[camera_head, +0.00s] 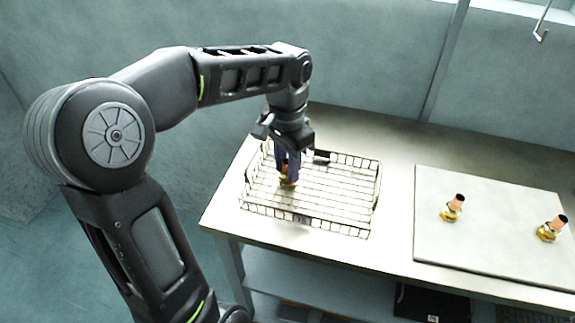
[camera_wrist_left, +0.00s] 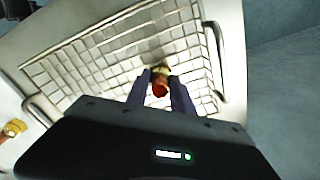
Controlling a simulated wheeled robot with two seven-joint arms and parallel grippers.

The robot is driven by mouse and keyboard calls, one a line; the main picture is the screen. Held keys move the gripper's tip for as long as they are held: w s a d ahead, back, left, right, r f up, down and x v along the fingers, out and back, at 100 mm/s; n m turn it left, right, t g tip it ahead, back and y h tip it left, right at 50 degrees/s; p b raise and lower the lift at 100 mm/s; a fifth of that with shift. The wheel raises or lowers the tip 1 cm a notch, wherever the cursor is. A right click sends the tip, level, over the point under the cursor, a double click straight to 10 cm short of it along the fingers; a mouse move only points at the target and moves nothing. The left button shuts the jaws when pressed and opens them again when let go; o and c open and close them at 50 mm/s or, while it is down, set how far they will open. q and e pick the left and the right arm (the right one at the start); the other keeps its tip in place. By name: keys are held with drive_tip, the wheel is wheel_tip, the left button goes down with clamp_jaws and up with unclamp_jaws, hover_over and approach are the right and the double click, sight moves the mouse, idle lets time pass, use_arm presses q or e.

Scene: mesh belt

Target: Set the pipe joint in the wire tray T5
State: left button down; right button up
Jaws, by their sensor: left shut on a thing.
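The wire tray T5 (camera_head: 335,205) is a dark mesh basket on the left part of the table in the head view. It also fills much of the left wrist view (camera_wrist_left: 105,62). My left gripper (camera_head: 288,178) points down inside the tray's left part and is shut on a pipe joint (camera_head: 287,183) with an orange-red end and a yellow-brass body. In the left wrist view the pipe joint (camera_wrist_left: 160,88) sits between the fingertips, over the mesh floor. I cannot tell whether it touches the floor. My right gripper is in neither view.
A light grey board (camera_head: 485,245) lies on the table to the right of the tray. Two more pipe joints stand on it, one nearer the tray (camera_head: 453,207) and one at the right (camera_head: 551,229). The tray's right part is empty. A shelf is below the table.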

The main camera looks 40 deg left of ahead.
use_arm(q)
drive_tip(key=shift+f, duration=0.15)
drive_tip(key=c, duration=1.1)
unclamp_jaws()
drive_tip(key=shift+r, duration=0.25)
wheel_tip(320, 180, up, 5)
drive_tip(key=shift+r, duration=0.1)
wheel_tip(320, 180, up, 6)
drive_tip(key=p, duration=0.3)
drive_tip(key=shift+f+p, duration=0.2)
drive_tip(key=shift+p, duration=0.15)
drive_tip(key=shift+r+p, duration=0.55)
drive_tip(key=shift+p, duration=0.05)
